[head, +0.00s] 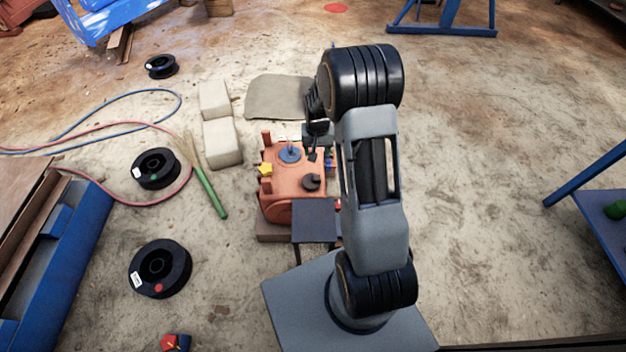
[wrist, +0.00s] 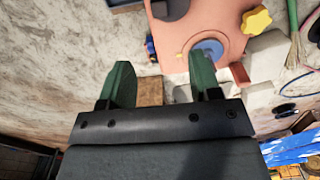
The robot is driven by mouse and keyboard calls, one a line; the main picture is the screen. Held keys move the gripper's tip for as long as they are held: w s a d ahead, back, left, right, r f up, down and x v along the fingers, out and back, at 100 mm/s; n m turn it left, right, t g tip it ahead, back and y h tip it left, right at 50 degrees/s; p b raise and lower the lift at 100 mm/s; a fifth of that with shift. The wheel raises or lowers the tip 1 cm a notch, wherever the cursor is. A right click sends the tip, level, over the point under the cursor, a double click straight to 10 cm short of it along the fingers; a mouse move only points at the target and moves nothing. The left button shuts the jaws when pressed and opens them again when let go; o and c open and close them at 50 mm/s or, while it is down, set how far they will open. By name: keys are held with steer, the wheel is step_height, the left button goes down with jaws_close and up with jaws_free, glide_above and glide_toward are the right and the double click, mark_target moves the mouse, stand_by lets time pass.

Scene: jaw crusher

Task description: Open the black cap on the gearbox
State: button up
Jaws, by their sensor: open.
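The orange gearbox (head: 284,183) stands on the floor left of my arm in the head view. The black cap (head: 311,182) sits on its top, toward the near right edge. In the wrist view the gearbox (wrist: 218,22) is at the top, and a dark round part (wrist: 172,8), likely the cap, is cut off by the frame edge. My gripper (wrist: 160,72) is open and empty, with two green fingers apart. In the head view my gripper (head: 314,152) is above the gearbox's far right part, beyond the cap and apart from it.
A blue disc (head: 289,155) and a yellow star knob (head: 265,170) are also on the gearbox. A dark small table (head: 315,222) stands at its near side. Beige blocks (head: 222,143), a green-handled broom (head: 211,192) and black spools (head: 160,268) lie to the left.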

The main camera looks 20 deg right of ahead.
mark_target(317, 177)
steer(key=f+b, duration=0.1)
steer(key=f, duration=0.4)
steer(key=f+b, duration=0.2)
steer(key=f, duration=0.4)
steer(key=w+f+b, duration=0.1)
steer(key=f+b, duration=0.1)
steer(key=f, duration=0.3)
steer(key=shift+d+f, duration=0.25)
steer(key=shift+f, duration=0.05)
steer(key=shift+c, duration=0.3)
jaws_close()
